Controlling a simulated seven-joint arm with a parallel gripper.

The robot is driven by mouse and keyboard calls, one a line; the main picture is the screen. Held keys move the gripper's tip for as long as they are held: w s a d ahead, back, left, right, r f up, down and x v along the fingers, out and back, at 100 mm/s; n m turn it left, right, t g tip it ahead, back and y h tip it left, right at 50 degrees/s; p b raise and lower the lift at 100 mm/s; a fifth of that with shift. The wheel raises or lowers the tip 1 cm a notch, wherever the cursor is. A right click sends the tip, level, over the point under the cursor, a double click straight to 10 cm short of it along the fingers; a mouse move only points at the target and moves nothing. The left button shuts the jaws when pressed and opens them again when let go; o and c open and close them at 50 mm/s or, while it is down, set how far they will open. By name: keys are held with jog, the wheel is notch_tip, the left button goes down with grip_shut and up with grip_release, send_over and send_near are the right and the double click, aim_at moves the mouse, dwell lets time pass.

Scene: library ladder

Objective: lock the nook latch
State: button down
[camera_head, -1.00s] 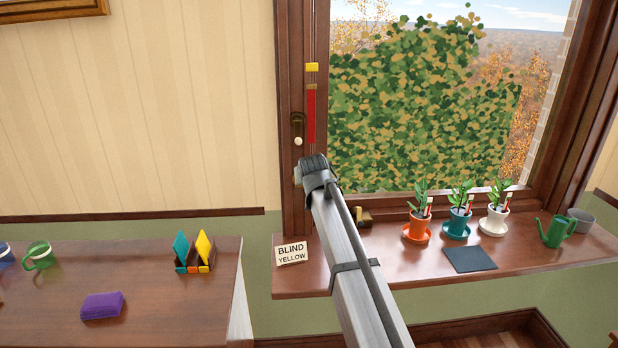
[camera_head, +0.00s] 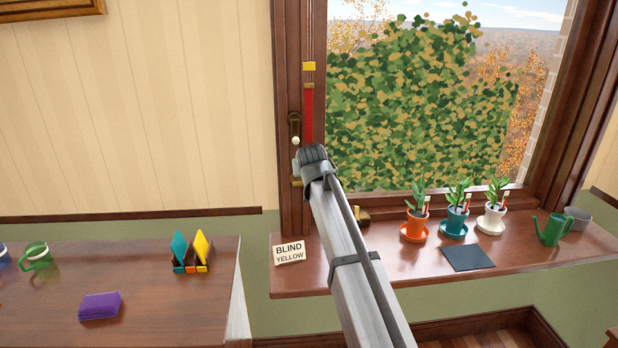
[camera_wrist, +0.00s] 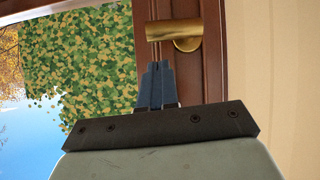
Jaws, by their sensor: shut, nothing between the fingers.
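In the wrist view a brass lever latch (camera_wrist: 174,30) with a round base sits on the brown wooden window frame. Its bar lies crosswise. My gripper (camera_wrist: 157,66) has its blue fingers together and empty, close to the lever in the picture; I cannot tell whether they touch it. In the head view my arm's end covers the fingers and most of this spot on the left post of the window. A small brass part (camera_head: 297,183) shows just left of my arm, probably the same latch.
A dark plate with a cream knob (camera_head: 296,140) and a red cord piece (camera_head: 309,115) are above my arm's end. Another brass fitting (camera_head: 362,215) sits right of my arm. Potted plants (camera_head: 456,221), a green watering can (camera_head: 553,229) and a BLIND YELLOW sign (camera_head: 290,252) stand on the sill.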

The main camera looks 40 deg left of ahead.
jog(key=v, duration=1.1)
jog(key=shift+w+r, duration=0.35)
